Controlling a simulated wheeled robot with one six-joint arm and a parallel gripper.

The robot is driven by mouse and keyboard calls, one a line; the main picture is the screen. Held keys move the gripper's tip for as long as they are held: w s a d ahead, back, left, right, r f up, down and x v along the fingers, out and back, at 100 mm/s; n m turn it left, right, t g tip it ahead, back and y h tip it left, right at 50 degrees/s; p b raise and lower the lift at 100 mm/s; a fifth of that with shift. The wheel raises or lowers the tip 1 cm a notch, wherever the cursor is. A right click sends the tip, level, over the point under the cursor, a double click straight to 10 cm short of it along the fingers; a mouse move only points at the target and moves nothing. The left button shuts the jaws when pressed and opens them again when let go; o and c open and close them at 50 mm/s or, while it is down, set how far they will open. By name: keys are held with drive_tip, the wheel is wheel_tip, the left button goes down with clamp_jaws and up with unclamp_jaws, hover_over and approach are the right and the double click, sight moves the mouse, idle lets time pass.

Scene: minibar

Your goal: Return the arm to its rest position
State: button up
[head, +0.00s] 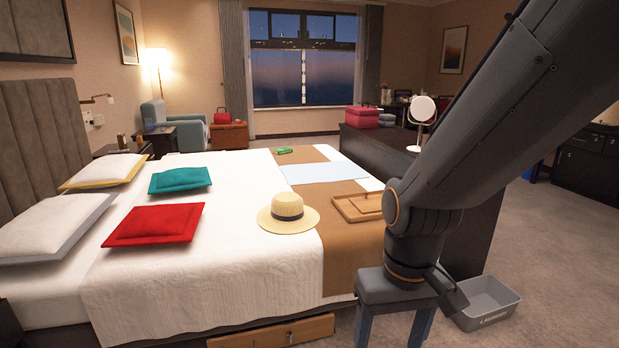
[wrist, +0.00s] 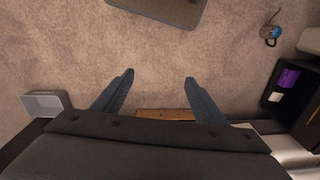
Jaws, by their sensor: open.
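My gripper (head: 391,341) hangs low in front of the near right corner of the bed in the head view, its two blue-grey fingers pointing down. My dark arm comes in from the upper right and bends down to it. In the wrist view the two fingers of my gripper (wrist: 159,77) stand wide apart with only carpet seen between their tips. The gripper is open and holds nothing. The fingertips are cut off by the lower edge of the head view.
A grey laundry bin (head: 487,303) stands on the carpet right of my gripper. The bed (head: 245,262) is left of it, with a wooden drawer (head: 275,333) below. A straw hat (head: 288,212) and wooden tray (head: 358,207) lie on the bed. Open carpet (head: 560,255) lies right.

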drive_tip(key=s+d+r+m+p, duration=0.1)
drive_tip(key=s+d+r+p, duration=0.1)
drive_tip(key=d+r+p, duration=0.4)
wheel_tip(320, 180, up, 2)
drive_tip(key=p, duration=0.3)
drive_tip(key=shift+d+m, duration=0.3)
drive_tip(key=shift+m, duration=0.1)
